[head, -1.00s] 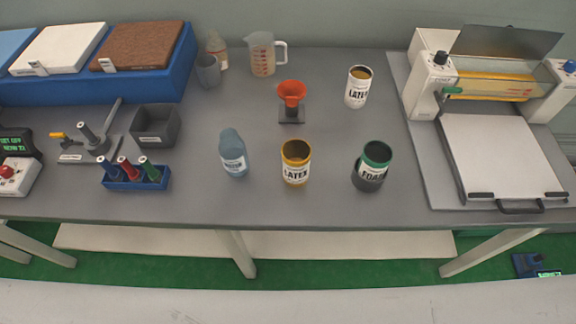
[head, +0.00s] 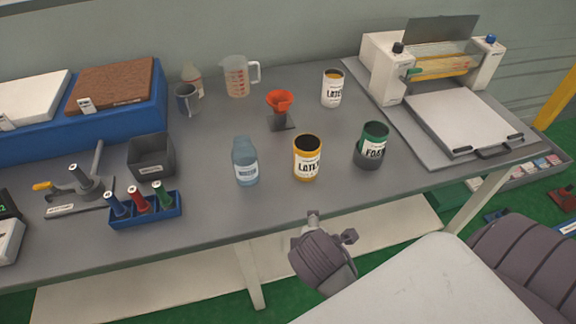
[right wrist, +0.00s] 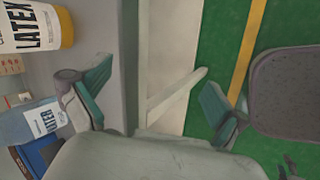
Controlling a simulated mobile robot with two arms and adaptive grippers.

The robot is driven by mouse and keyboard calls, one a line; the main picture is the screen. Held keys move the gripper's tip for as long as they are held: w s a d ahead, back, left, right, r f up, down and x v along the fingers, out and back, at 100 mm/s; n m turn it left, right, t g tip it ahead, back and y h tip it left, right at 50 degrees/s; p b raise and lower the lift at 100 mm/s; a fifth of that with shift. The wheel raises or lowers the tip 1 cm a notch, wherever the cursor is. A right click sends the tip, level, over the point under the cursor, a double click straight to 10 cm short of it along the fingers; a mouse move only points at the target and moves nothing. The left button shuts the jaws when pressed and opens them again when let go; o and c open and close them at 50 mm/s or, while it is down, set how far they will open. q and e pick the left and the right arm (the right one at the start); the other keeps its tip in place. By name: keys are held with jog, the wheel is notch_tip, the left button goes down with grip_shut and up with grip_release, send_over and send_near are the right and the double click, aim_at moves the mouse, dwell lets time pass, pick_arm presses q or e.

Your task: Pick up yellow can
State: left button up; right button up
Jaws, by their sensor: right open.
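The yellow can (head: 307,160) has a white LATEX label and a dark open top. It stands upright on the grey table, between the blue water bottle (head: 245,163) and the green-and-black FOAM can (head: 371,147). My right gripper (head: 331,227) is open and empty at the table's front edge, in front of the yellow can and apart from it. In the right wrist view the open fingers (right wrist: 152,88) have nothing between them. Part of the yellow can (right wrist: 66,25) shows at that view's upper left, with the water bottle (right wrist: 35,122) below it. My left gripper is not in view.
A white LATEX can (head: 332,90) and an orange funnel on a stand (head: 280,104) stand behind. A blue rack with several coloured items (head: 145,213) is at left. A roller machine with a white bed (head: 470,118) fills the right side.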

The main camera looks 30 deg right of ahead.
jog(key=w+r+n+h, duration=0.1)
jog(key=n, duration=0.1)
jog(key=w+r+n+t+h, duration=0.1)
jog(key=w+n, duration=0.1)
jog(key=w+d+r+n+h, duration=0.1)
jog(key=w+r+n, duration=0.1)
jog(key=n, duration=0.1)
jog(key=shift+w+d+t, duration=0.1)
jog(key=shift+w+t, duration=0.15)
jog(key=shift+t, duration=0.05)
jog(key=n+t+h, duration=0.2)
jog(key=n+h, duration=0.1)
jog(key=n, duration=0.4)
send_near(304, 164)
jog(key=x, duration=1.3)
jog(key=shift+w+d+f+p, duration=0.1)
jog(key=shift+w+f+p, duration=0.15)
jog(key=shift+p, duration=0.05)
jog(key=shift+c, duration=0.4)
jog(key=c, duration=1.3)
